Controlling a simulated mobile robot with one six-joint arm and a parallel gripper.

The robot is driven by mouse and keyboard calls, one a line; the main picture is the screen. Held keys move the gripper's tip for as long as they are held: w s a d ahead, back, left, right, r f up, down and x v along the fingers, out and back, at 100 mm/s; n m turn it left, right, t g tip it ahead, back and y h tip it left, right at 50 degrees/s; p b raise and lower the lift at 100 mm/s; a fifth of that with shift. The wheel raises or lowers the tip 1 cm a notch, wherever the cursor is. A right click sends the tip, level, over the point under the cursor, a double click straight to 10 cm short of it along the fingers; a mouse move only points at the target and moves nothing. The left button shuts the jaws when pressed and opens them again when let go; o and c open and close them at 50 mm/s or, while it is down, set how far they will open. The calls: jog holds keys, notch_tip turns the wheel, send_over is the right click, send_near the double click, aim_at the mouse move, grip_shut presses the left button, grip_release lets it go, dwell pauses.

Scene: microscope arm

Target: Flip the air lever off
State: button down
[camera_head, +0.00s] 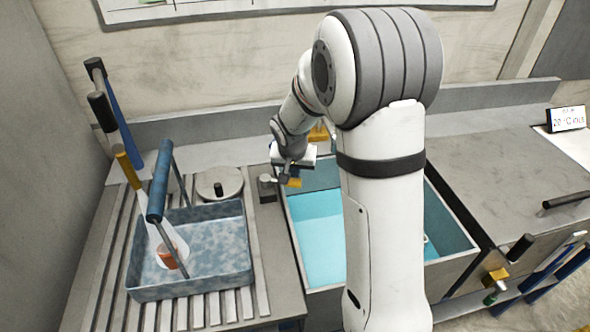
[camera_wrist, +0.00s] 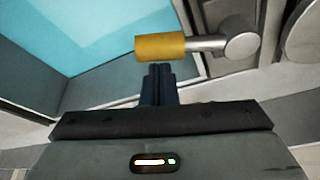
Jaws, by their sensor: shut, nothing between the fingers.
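The lever has a yellow cylindrical grip (camera_wrist: 160,47) on a short metal rod that runs to a round grey pivot (camera_wrist: 242,46) at the right in the wrist view. In the head view the yellow grip (camera_head: 295,182) shows at the left rim of the water tank, partly covered by my wrist. My gripper (camera_wrist: 159,70) is shut and empty, its dark fingertips right beside the grip's lower edge in the wrist view. I cannot tell whether they touch it. In the head view my gripper (camera_head: 285,177) is small and partly hidden.
The tank (camera_head: 315,235) holds blue water, and my arm hides much of it. To its left, a blue-grey tray (camera_head: 215,250) with long-handled tools stands on a slatted drainer. A round lid (camera_head: 219,184) lies behind it. A sign (camera_head: 567,118) stands at the right.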

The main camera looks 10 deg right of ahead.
aim_at(294, 185)
jog(key=shift+s+a+f+m+b, duration=0.1)
jog(key=shift+s+m+b, duration=0.4)
jog(key=shift+b, duration=0.8)
jog(key=m+b, duration=0.1)
jog(key=b, duration=0.2)
jog(key=s+m+h+b, duration=0.1)
jog(key=b, duration=0.1)
jog(key=shift+s+a+f+m+g+b, duration=0.2)
jog(key=shift+a+f+m+g+b, duration=0.1)
jog(key=shift+f+b, duration=0.1)
jog(key=shift+s+a+r+m+h+b, duration=0.1)
jog(key=shift+s+a+m+h+b, duration=0.35)
jog(key=shift+m+b, duration=0.65)
jog(key=m+b, duration=0.1)
jog(key=s+a+m+g+b, duration=0.1)
jog(key=s+a+m+b, duration=0.1)
jog(key=m+b, duration=0.1)
jog(key=shift+s+r+g+h, duration=0.25)
jog(key=shift+g, duration=0.15)
jog(key=a+m, duration=0.1)
jog(key=s+a+m+g+b, duration=0.1)
jog(key=m, duration=0.1)
jog(key=shift+r, duration=0.1)
jog(key=shift+s+a, duration=0.1)
jog(key=shift+a, duration=0.35)
